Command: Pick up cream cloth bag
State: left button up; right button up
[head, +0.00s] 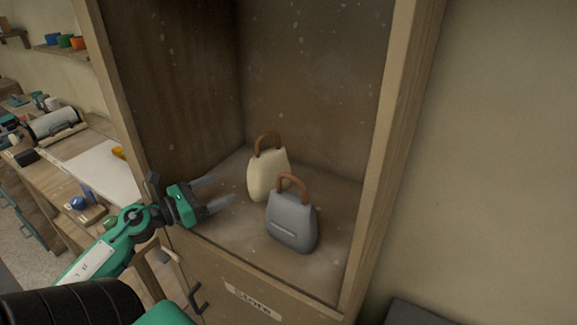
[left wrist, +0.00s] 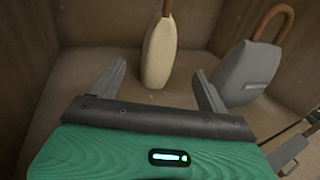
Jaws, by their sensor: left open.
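The cream cloth bag (head: 262,178) with a brown handle stands upright on the cupboard shelf, behind and left of a grey bag in the head view. The grey bag hides part of its right side. My left gripper (head: 220,192) is open and empty at the front left of the shelf, with its fingers pointing toward the cream bag and apart from it. In the left wrist view the cream bag (left wrist: 160,55) stands beyond and between the two fingertips (left wrist: 160,78). My right gripper is not in view.
The grey bag (head: 292,225) with a brown handle stands close to the cream bag, nearer the shelf front. The cupboard's side posts (head: 392,160) frame the opening. A drawer labelled "Store" (head: 253,300) is below. Shelf space (head: 225,228) left of the grey bag is clear.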

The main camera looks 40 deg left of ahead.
aim_at(251, 172)
pick_arm(q)
jog(key=shift+p+x, duration=0.3)
jog(key=shift+x, duration=0.55)
jog(key=p+x, duration=0.1)
jog(key=x, duration=0.1)
jog(key=p+x, duration=0.1)
jog(key=x, duration=0.2)
jog(key=shift+w+r, duration=0.1)
jog(key=shift+r, duration=0.1)
jog(key=shift+x, duration=0.9)
jog(key=shift+w+d+p, duration=0.1)
jog(key=shift+p, duration=0.2)
jog(key=shift+w+r, duration=0.1)
jog(key=shift+w, duration=0.2)
jog(key=p+x, duration=0.2)
jog(key=x, duration=0.1)
jog(key=shift+r, duration=0.2)
jog(key=shift+w+d+f+p, duration=0.15)
jog(key=shift+w+d+p, duration=0.15)
jog(key=shift+w, duration=0.35)
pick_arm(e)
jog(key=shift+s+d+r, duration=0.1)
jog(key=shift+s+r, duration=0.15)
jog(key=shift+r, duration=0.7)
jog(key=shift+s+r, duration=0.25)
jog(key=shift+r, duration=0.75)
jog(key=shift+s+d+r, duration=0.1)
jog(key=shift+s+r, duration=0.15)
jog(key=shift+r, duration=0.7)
